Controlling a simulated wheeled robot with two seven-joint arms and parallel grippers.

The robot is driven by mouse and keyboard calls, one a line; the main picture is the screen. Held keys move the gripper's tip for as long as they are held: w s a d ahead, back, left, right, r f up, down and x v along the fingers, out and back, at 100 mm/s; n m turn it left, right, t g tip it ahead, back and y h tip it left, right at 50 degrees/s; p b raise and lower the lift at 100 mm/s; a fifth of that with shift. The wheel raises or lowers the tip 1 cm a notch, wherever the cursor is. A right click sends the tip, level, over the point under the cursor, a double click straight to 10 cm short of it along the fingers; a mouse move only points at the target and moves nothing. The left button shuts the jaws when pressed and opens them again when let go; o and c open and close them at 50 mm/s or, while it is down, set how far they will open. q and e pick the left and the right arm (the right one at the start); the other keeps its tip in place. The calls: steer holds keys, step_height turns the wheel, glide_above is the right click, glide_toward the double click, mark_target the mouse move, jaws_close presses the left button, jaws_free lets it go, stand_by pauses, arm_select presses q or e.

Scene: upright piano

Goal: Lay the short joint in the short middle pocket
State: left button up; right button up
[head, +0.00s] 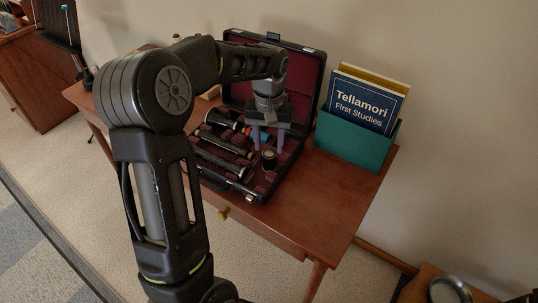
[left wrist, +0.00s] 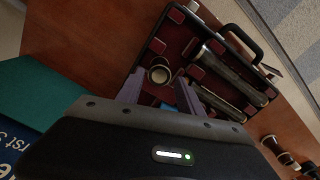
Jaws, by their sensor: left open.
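The open instrument case (head: 252,192) lies on the table with dark red lining. A short dark cylinder with a pale ringed end, which looks like the short joint (head: 269,158), stands at the case's right part. It also shows in the left wrist view (left wrist: 159,72), seen from its end. My left gripper (head: 268,148) points down over the case with its fingers spread. In the left wrist view my left gripper (left wrist: 158,90) is open and empty, the short joint just beyond its tips. I cannot make out the short middle pocket's outline. My right gripper is not in view.
Long dark joints (left wrist: 232,75) lie in the case beside the short one. A blue item (left wrist: 168,105) shows between my fingers. A teal box (head: 352,142) with books stands right of the case. The table's front right (head: 335,195) is clear.

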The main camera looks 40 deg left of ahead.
arm_select(q)
step_height(320, 180, up, 5)
steer(key=shift+f, duration=0.1)
stand_by(0.9)
